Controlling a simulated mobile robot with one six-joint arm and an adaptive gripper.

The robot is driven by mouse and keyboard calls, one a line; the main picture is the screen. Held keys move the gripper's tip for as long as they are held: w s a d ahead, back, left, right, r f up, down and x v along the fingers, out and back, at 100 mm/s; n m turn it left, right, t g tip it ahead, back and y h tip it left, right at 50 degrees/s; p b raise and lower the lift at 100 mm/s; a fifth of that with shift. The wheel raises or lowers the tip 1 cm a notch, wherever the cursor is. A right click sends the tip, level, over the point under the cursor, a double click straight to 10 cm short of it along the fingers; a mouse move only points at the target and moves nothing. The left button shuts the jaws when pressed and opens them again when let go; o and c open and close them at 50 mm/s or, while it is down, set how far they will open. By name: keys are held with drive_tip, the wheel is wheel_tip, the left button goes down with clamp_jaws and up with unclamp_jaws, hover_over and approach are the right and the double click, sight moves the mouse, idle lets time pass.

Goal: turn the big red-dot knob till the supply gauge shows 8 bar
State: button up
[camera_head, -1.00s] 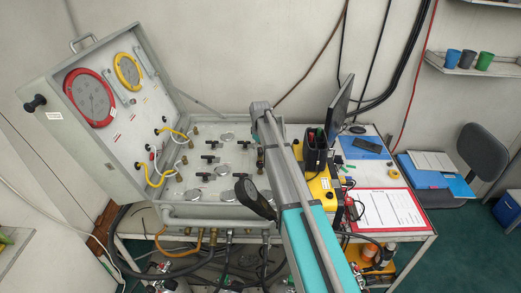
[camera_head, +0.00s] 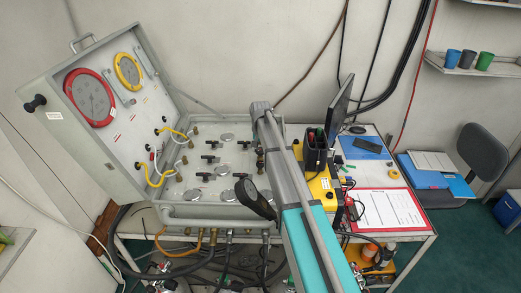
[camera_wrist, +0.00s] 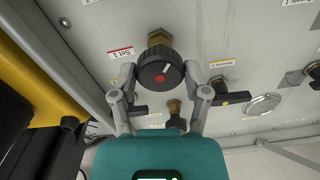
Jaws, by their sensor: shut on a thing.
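In the wrist view the big black knob (camera_wrist: 154,73) has a ribbed rim, a red dot and a white pointer line slanting to the upper right. It sits on a brass stem beside a red-edged "Set 1" label (camera_wrist: 121,52). My gripper (camera_wrist: 159,76) is shut on this knob, one finger on each side. In the head view two gauges sit in the open lid, a red-rimmed one (camera_head: 89,97) and a yellow-rimmed one (camera_head: 128,71). Their needles are too small to read, and I cannot tell which is the supply gauge. The knob is hidden behind my arm there.
A smaller black lever (camera_wrist: 231,97) with an orange dot stands right of the knob, near a round metal disc (camera_wrist: 262,104). A yellow case (camera_head: 322,190) and a monitor (camera_head: 339,106) stand on the right.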

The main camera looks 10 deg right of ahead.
drive_tip(key=m, duration=0.5)
drive_tip(key=shift+m, duration=0.3)
drive_tip(key=m, duration=0.4)
drive_tip(key=shift+m, duration=0.4)
drive_tip(key=o, duration=1.1)
drive_tip(key=shift+o, duration=0.2)
drive_tip(key=shift+n, duration=0.3)
